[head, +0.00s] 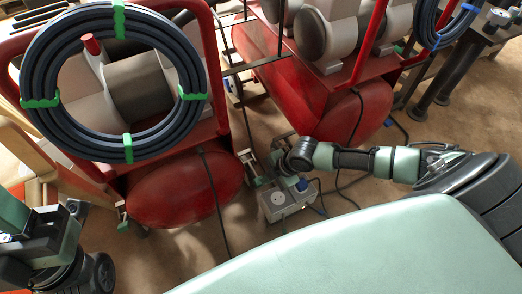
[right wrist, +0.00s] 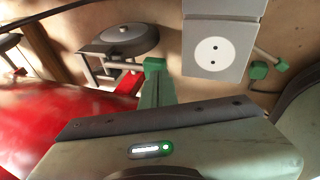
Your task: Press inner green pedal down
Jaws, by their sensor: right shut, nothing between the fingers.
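A green pedal (right wrist: 154,65) sits at the end of a grey bar from a caster wheel (right wrist: 130,40) in the right wrist view. In the head view a small green pedal (head: 262,181) shows low beside the left red tank. My right gripper (right wrist: 158,92) is shut and empty. Its fingertips overlap the pedal in the wrist view; I cannot tell whether they touch it or how far it is pressed. In the head view my right gripper (head: 281,168) is small and partly hidden by its wrist. My left gripper (head: 72,212) is at the lower left, its jaws unclear.
A grey socket box (head: 283,203) stands on the floor just right of the pedal. Red tanks (head: 172,190) with a coiled hose (head: 35,70) stand left and behind. Dark cables (head: 213,195) hang and run over the brown floor, which is partly clear in front.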

